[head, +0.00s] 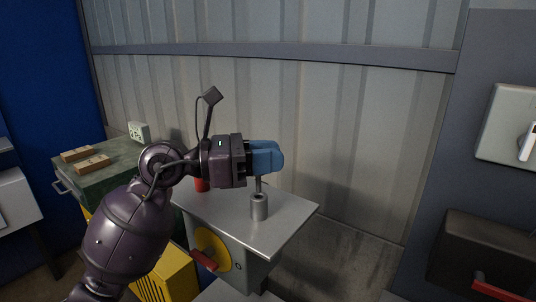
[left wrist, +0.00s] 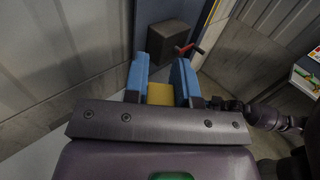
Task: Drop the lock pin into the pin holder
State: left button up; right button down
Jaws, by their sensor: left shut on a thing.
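My left gripper (head: 266,158), with blue fingers, is over the grey stand in the head view. It is shut on the lock pin, whose thin grey shaft (head: 258,185) points straight down below the fingers. In the left wrist view a yellow piece (left wrist: 160,94), apparently the pin's head, sits between the two blue fingers. The pin holder (head: 259,208), a short grey upright cylinder, stands on the stand's top directly under the shaft. I cannot tell whether the shaft's tip is inside the holder's mouth or just above it. My right gripper does not show.
The grey stand (head: 290,216) has a yellow disc (head: 211,248) with a red handle on its front. A red object (head: 202,185) stands behind my arm. A green cabinet (head: 110,175) with wooden blocks is at left. Dark box and panel are at right. The stand's right side is clear.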

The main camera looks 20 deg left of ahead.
pick_arm(q)
jog(key=shift+f, duration=0.45)
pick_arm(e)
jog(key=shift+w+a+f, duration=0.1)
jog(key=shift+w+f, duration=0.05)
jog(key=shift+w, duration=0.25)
pick_arm(q)
jog(key=shift+f+b, duration=0.25)
jog(key=shift+b, duration=0.2)
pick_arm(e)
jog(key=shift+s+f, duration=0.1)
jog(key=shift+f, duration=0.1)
pick_arm(q)
jog(key=shift+f+b, duration=0.3)
jog(key=shift+f, duration=0.15)
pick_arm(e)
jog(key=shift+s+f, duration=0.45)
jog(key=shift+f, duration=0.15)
pick_arm(q)
jog(key=shift+f+b, duration=0.4)
jog(key=shift+f, duration=0.25)
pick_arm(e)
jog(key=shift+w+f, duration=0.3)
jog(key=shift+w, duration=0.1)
pick_arm(q)
jog(key=shift+f, duration=0.15)
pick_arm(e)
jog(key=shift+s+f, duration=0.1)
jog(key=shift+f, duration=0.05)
